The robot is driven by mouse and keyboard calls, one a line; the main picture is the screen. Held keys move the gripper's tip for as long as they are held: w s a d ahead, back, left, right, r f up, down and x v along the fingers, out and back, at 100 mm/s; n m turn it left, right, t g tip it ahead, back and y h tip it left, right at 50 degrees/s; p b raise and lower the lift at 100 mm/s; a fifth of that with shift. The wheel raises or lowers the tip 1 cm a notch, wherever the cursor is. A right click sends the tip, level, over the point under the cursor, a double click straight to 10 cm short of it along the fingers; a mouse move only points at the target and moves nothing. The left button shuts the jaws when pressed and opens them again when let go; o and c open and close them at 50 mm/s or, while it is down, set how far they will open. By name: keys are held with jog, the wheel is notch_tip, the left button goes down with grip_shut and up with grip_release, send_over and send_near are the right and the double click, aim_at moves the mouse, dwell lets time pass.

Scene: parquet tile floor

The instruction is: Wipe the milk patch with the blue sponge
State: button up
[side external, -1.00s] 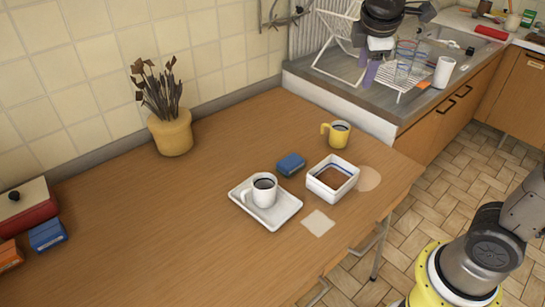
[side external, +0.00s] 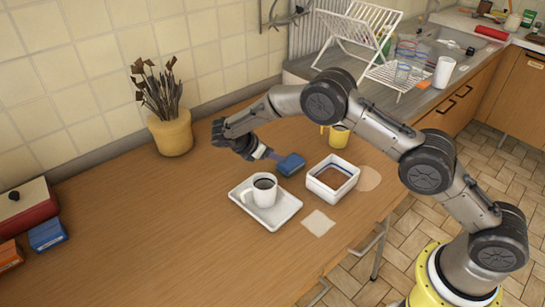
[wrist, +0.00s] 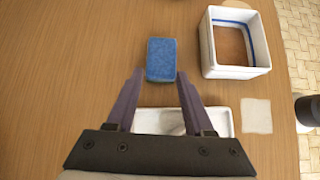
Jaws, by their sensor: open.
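The blue sponge (side external: 291,164) lies on the wooden table between the saucer tray and the white square bowl. It also shows in the wrist view (wrist: 160,58), just ahead of my fingertips. My gripper (side external: 274,156) is open and empty, low beside the sponge; the wrist view shows its two fingers (wrist: 160,76) apart, with the sponge's near end close to the gap. A pale square patch (side external: 319,223) lies flat near the table's front edge, and shows in the wrist view (wrist: 257,116). A round beige patch (side external: 368,179) lies right of the bowl. I cannot tell which is milk.
A white tray (side external: 285,216) holds a white cup of dark liquid (side external: 264,190). A yellow mug (side external: 338,137) stands behind, partly hidden by my arm. A plant pot (side external: 171,133) stands at the wall. The table's left middle is clear.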

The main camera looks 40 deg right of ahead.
aim_at(289, 164)
jog(key=shift+s+a+f, duration=0.15)
jog(key=shift+f, duration=0.4)
jog(key=shift+s+x, duration=0.2)
jog(key=shift+x, duration=2.1)
jog(key=shift+s+x, duration=0.2)
jog(key=shift+x, duration=2.1)
jog(key=shift+f, duration=0.1)
jog(key=shift+o, duration=0.5)
grip_shut()
jog(key=shift+w+a+r, duration=0.1)
jog(key=shift+w+r, duration=0.05)
jog(key=shift+r, duration=1.75)
jog(key=shift+w+a+r, duration=0.1)
jog(key=shift+w+r, duration=0.05)
jog(key=shift+r, duration=1.75)
